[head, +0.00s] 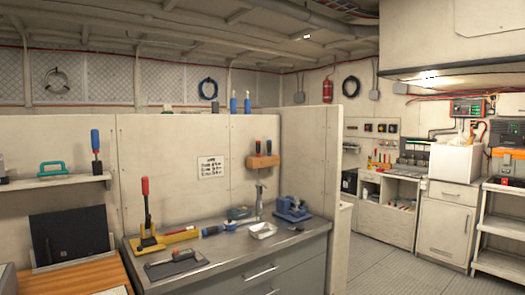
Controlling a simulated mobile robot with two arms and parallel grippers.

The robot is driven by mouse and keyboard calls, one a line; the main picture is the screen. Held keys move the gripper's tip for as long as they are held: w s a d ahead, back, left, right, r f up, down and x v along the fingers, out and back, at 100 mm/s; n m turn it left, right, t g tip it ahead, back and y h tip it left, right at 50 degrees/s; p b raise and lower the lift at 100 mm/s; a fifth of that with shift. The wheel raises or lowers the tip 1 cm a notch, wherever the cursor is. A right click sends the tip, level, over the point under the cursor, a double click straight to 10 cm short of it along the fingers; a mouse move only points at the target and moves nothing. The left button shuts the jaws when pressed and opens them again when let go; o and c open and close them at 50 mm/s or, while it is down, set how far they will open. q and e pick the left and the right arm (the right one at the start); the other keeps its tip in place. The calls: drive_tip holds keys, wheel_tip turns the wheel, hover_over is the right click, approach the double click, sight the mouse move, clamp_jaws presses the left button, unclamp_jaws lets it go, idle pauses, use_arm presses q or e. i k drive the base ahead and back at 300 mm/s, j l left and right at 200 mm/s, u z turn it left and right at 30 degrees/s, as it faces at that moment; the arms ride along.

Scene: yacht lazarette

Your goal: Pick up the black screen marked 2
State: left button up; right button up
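A black flat panel that looks like a screen (70,236) stands upright, leaning slightly, at the lower left in the head view. It is at the back of a wooden desk top (95,275), below a wall shelf. I cannot make out any number on it. No other black screen is clearly visible. Neither of my grippers is in view.
A grey metal workbench (225,262) with several tools and a blue vise (292,208) stands right of the desk. The shelf (55,182) above the screen holds a screwdriver and a green-handled tool. Open floor (385,265) lies to the right, before white cabinets and a cart (500,225).

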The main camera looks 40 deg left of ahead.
sight(61, 236)
drive_tip(key=u, duration=2.45)
